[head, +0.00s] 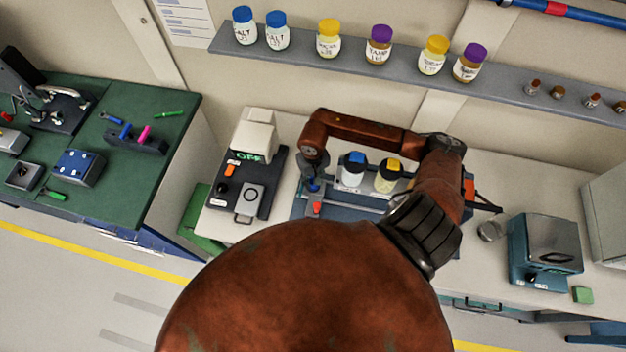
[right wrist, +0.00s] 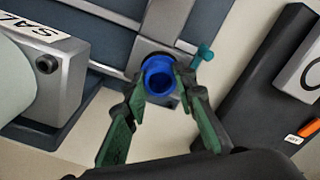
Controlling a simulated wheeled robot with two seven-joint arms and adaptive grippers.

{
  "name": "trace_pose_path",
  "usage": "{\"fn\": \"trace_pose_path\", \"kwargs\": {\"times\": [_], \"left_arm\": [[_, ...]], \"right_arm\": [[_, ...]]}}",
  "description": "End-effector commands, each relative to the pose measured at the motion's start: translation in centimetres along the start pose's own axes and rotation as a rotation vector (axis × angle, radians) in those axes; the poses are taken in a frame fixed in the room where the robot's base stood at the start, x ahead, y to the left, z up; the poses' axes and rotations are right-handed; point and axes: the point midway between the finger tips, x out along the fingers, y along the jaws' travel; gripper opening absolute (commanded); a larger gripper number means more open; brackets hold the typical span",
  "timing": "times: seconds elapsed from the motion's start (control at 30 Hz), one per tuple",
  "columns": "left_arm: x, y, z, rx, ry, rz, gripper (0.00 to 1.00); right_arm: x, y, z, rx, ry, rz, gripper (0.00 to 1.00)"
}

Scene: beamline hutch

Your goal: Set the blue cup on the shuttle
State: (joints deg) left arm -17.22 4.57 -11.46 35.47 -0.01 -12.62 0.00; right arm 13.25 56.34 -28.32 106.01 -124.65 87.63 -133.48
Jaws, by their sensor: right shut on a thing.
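The blue cup (right wrist: 158,78) is between the green-padded fingers of my right gripper (right wrist: 160,88), which is shut on it. I look into its open top in the right wrist view. A small grey metal block, apparently the shuttle (right wrist: 150,50), shows behind and below the cup, beside a teal knob (right wrist: 204,54). I cannot tell whether the cup touches the block. In the head view my right gripper (head: 313,184) points down at the left end of the railed blue-grey rig (head: 300,206); the cup is mostly hidden there. My left gripper is not in view.
A blue-capped jar (head: 353,170) and a yellow-capped jar (head: 389,175) stand on the rig, close to the gripper's right. A black instrument (head: 243,185) with an orange switch is close on the left. A shelf (head: 300,52) of jars runs above. A teal machine (head: 545,250) stands right.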

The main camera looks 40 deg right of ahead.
Motion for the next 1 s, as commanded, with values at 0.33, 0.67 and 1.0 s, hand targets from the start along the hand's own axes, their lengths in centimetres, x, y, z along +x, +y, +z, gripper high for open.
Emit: {"fn": "trace_pose_path", "kwargs": {"times": [0.33,0.67,1.0], "left_arm": [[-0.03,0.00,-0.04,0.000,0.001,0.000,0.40],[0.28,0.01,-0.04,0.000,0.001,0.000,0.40],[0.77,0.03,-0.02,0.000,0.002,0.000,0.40]], "right_arm": [[-0.06,-0.01,-0.02,0.000,0.001,0.000,0.00],[0.23,-0.01,-0.03,0.000,0.001,0.000,0.00],[0.65,0.00,-0.03,0.001,0.001,0.000,0.00]]}}
